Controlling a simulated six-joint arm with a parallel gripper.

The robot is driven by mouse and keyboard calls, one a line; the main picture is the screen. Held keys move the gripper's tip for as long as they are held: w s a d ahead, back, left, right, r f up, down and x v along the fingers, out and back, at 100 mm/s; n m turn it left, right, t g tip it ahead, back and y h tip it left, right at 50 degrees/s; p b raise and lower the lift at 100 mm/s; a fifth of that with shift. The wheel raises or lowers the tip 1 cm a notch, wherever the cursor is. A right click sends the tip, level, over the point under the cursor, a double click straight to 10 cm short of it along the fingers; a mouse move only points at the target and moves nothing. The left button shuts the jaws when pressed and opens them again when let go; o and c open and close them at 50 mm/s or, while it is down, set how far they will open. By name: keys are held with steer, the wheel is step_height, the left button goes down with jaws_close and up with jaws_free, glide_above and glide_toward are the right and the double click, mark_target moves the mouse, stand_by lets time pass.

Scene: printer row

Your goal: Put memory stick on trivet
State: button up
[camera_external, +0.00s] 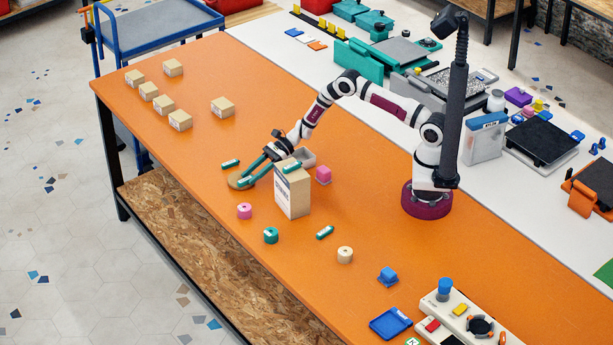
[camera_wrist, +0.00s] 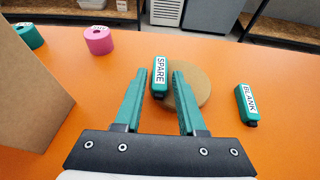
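The trivet is a round tan disc (camera_external: 233,181) on the orange table; it also shows in the wrist view (camera_wrist: 198,88). A teal memory stick labelled SPARE (camera_wrist: 160,76) overlaps the trivet's left edge in the wrist view. Whether it rests fully on the disc is unclear. My gripper (camera_wrist: 159,78) is low at the trivet, its teal fingers apart on either side of this stick, with a gap at the left finger; it also shows in the external view (camera_external: 250,174). A second teal stick labelled BLANK (camera_wrist: 247,104) lies right of the trivet in the wrist view.
A tall cardboard box (camera_external: 293,194) with a teal stick on top (camera_external: 291,168) stands close beside my gripper. Pink (camera_external: 245,211) and teal (camera_external: 271,236) rolls, another teal stick (camera_external: 325,232) and a pink block (camera_external: 323,174) are nearby. Small cartons (camera_external: 222,107) stand farther back.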

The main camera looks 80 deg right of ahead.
steer(key=shift+o, duration=0.6)
steer(key=v, duration=1.2)
steer(key=shift+r, duration=0.2)
